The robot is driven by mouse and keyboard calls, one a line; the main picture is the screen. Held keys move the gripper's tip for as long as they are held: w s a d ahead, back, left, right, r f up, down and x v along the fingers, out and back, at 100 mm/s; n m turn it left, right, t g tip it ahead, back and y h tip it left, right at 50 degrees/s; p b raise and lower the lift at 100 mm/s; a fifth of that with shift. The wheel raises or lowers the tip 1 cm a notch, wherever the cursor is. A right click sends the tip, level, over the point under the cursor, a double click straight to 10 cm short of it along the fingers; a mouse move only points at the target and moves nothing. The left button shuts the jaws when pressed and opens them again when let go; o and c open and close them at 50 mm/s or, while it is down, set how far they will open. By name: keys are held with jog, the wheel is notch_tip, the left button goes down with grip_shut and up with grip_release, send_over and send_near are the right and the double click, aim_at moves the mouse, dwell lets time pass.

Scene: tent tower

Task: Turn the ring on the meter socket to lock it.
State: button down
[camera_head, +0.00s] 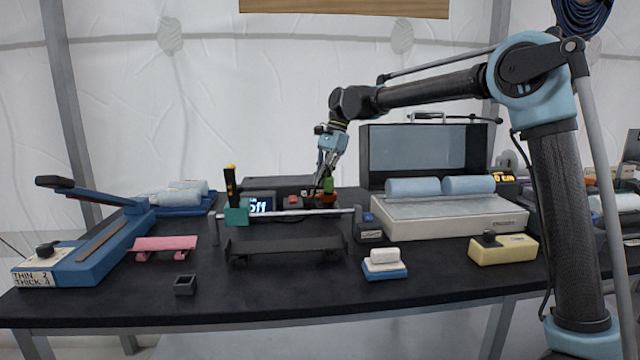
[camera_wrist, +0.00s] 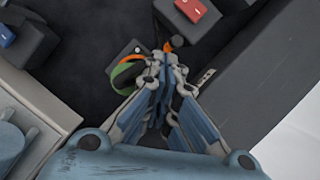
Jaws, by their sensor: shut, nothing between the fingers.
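The meter (camera_head: 262,206), a dark box with a lit screen reading "off", stands at the back middle of the bench. A small socket with a green and orange part (camera_head: 328,186) stands just right of it. In the wrist view a round green and orange part (camera_wrist: 125,76), likely the ring, lies just left of my fingertips. My gripper (camera_head: 323,190) points down at the socket, and its fingers (camera_wrist: 164,62) are shut with nothing between them. The fingers partly cover the round part. I cannot tell whether they touch it.
A metal rail (camera_head: 290,213) and a black tray (camera_head: 285,245) stand in front of the socket. A teal clamp with a yellow-tipped handle (camera_head: 236,210) is at the left. A pale machine with blue rolls (camera_head: 450,215) stands at the right.

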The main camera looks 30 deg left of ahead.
jog(key=a+v, duration=0.1)
jog(key=v, duration=0.5)
jog(key=shift+d, duration=0.35)
jog(key=c, duration=1.9)
grip_release()
jog(key=shift+w+r, duration=0.1)
jog(key=shift+r, duration=0.4)
jog(key=s+a+r+n+t+h, duration=0.25)
jog(key=s+r+n, duration=0.25)
jog(key=r+n, duration=0.75)
jog(key=f+n, duration=0.1)
jog(key=f, duration=0.6)
jog(key=f+n, duration=0.1)
jog(key=f, duration=0.5)
jog(key=a+f+n+t+y, duration=0.1)
jog(key=f, duration=0.6)
jog(key=shift+s+f+n, duration=0.3)
jog(key=shift+s+n, duration=0.05)
jog(key=shift+s, duration=0.05)
grip_shut()
